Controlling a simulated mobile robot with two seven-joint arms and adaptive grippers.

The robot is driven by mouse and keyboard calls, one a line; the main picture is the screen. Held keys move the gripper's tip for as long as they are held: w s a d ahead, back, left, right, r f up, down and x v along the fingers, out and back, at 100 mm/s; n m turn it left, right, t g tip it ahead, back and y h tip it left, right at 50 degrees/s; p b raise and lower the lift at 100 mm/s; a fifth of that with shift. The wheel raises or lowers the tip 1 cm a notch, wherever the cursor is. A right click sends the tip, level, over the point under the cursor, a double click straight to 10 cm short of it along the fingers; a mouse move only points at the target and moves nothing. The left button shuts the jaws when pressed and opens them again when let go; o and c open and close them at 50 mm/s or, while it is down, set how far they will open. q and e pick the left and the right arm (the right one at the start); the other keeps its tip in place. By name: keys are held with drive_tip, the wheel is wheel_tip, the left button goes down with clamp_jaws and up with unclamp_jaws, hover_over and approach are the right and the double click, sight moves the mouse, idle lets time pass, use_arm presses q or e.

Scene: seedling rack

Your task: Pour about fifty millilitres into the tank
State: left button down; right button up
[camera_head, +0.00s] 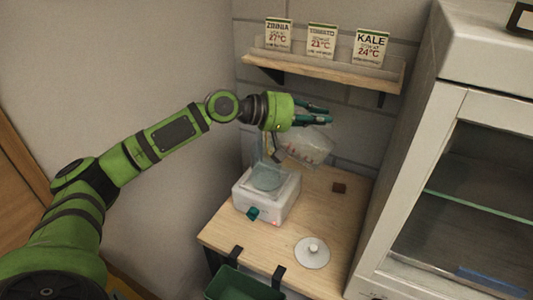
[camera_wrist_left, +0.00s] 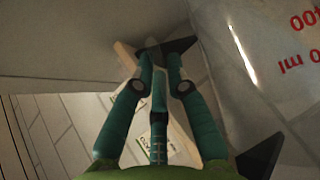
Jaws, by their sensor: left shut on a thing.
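My left gripper (camera_head: 318,112) is shut on a clear measuring jug (camera_head: 308,148) with red marks and holds it up in the air. The jug is tilted, its lower part hanging to the right of the gripper's palm. In the left wrist view, the jug's clear wall with red print (camera_wrist_left: 292,50) fills the right side, beside the teal fingers (camera_wrist_left: 157,80). Below and left of the jug, a translucent tank (camera_head: 268,180) sits on a white base unit with a teal knob. I cannot tell whether liquid is running. My right gripper is not in view.
A round white lid with a knob (camera_head: 312,253) and a small brown block (camera_head: 339,187) lie on the wooden table (camera_head: 230,238). A green bin (camera_head: 240,284) hangs at its front. A shelf (camera_head: 325,72) with seed cards is above; a white cabinet (camera_head: 425,170) stands right.

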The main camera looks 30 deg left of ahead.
use_arm(q)
drive_tip(key=shift+a, duration=0.15)
drive_tip(key=shift+r, duration=0.15)
drive_tip(key=shift+a, duration=0.1)
drive_tip(key=shift+w+a+r+h+b, duration=0.1)
drive_tip(key=shift+a+r+h+b, duration=0.2)
drive_tip(key=shift+a+b, duration=0.55)
idle(1.3)
